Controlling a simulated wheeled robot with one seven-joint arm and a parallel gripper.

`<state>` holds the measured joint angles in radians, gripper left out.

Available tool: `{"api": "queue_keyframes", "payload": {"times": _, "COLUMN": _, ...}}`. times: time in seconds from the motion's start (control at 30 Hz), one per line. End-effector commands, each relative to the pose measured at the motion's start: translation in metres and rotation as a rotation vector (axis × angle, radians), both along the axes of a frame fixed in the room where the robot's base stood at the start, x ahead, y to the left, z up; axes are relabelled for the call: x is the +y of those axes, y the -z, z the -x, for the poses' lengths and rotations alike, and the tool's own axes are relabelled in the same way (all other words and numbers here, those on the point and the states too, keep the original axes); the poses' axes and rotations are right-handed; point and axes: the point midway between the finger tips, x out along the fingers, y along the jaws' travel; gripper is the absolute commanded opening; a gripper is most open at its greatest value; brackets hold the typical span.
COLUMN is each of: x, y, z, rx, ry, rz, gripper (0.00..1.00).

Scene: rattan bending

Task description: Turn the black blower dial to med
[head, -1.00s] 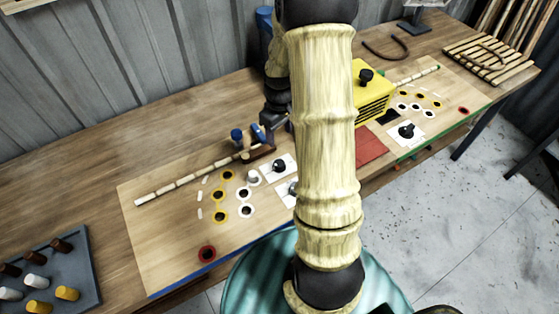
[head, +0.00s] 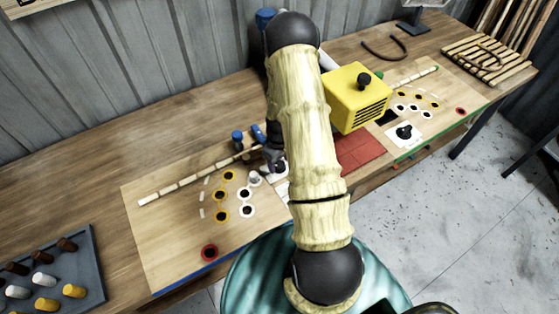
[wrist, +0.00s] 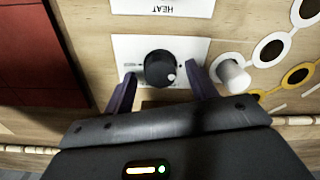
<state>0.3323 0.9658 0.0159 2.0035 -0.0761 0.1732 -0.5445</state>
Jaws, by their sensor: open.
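The black dial (wrist: 160,68) sits on a white plate (wrist: 125,48) on the wooden board. A white mark shows on its lower right side; the plate's small lettering cannot be read. My gripper (wrist: 161,84) is open, with one dark finger on each side of the dial. I cannot tell whether either finger touches it. In the head view my gripper (head: 272,157) is down at the left board, and the dial there is mostly hidden by it.
A white peg (wrist: 233,74) stands close beside the right finger. A HEAT plate (wrist: 165,7) lies beyond the dial. A dark red panel (wrist: 38,55) is at the left. The yellow box (head: 357,97) with a black knob, and another dial (head: 404,132), are farther right.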

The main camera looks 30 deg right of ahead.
Motion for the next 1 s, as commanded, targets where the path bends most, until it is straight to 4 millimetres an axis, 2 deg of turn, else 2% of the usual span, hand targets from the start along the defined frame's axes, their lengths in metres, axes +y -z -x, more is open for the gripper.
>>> {"api": "queue_keyframes", "payload": {"times": 0.1, "x": 0.0, "y": 0.0063, "z": 0.0003, "rx": 0.001, "ry": 0.0, "rz": 0.0, "gripper": 0.57}}
{"api": "queue_keyframes", "payload": {"times": 0.37, "x": -0.0001, "y": 0.0078, "z": 0.0, "rx": -0.001, "ry": 0.0, "rz": 0.001, "gripper": 0.57}}
{"api": "queue_keyframes", "payload": {"times": 0.47, "x": -0.0001, "y": 0.0077, "z": 0.0, "rx": -0.001, "ry": 0.0, "rz": 0.001, "gripper": 0.41}}
{"api": "queue_keyframes", "payload": {"times": 0.6, "x": 0.0, "y": 0.0076, "z": 0.0, "rx": 0.0, "ry": 0.0, "rz": 0.0, "gripper": 0.14}}
{"api": "queue_keyframes", "payload": {"times": 0.63, "x": 0.0, "y": 0.0076, "z": 0.0, "rx": 0.0, "ry": 0.0, "rz": 0.0, "gripper": 0.12}}
{"api": "queue_keyframes", "payload": {"times": 1.0, "x": -0.0001, "y": 0.0081, "z": 0.0002, "rx": 0.0, "ry": 0.04, "rz": 0.0, "gripper": 0.12}}
